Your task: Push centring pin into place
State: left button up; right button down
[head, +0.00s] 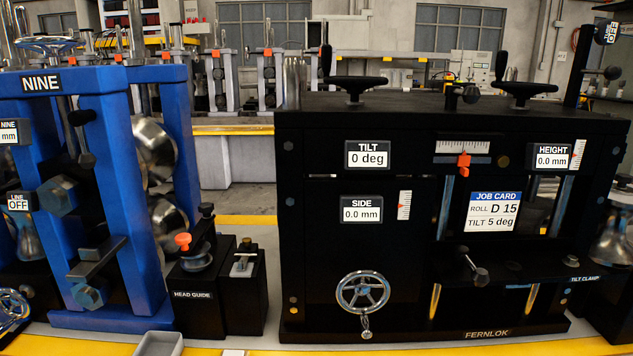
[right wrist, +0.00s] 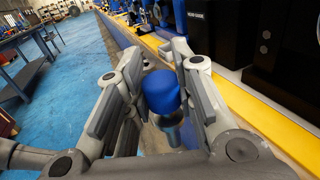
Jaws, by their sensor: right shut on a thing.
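In the right wrist view my right gripper (right wrist: 156,62) is shut on a pin with a rounded blue head (right wrist: 160,92) and a shiny metal shank (right wrist: 172,132). I take this to be the centring pin. The head sits between the two fingers, and the shank runs towards the bottom of the picture. Its lower end is hard to make out. The black FERNLOK stand (head: 390,262) fills the right of the head view; a round brass-coloured spot (head: 503,161) shows on its upper front. Neither gripper shows in the head view.
The TILT display (head: 367,155) reads 0 deg; the job card (head: 493,212) reads roll D 15, tilt 5 deg. A handwheel (head: 362,293) and a lever (head: 473,268) stick out in front. The blue NINE stand (head: 92,200) and head guide (head: 195,285) stand left. Blue floor (right wrist: 60,110) is open.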

jog(key=shift+s+d+f+m+t+h, duration=1.45)
jog(key=shift+d+f+m+t+h, duration=1.05)
jog(key=shift+d, duration=1.8)
jog(key=shift+s+d+f+m+t+h, duration=1.45)
jog(key=shift+d+f+m+t+h, duration=1.05)
jog(key=shift+d, duration=1.8)
pick_arm(q)
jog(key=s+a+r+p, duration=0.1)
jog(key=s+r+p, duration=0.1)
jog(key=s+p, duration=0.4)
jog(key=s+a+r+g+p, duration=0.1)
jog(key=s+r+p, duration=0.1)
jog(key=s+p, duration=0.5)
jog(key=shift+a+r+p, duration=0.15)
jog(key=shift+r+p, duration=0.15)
jog(key=shift+p, duration=0.4)
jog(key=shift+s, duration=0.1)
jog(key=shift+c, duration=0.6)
pick_arm(e)
notch_tip(320, 180, up, 16)
jog(key=w+m+h, duration=0.1)
jog(key=m+h, duration=0.2)
jog(key=h, duration=0.3)
jog(key=shift+a+r+t, duration=0.2)
jog(key=shift+r+t, duration=0.05)
jog(key=shift+t, duration=0.05)
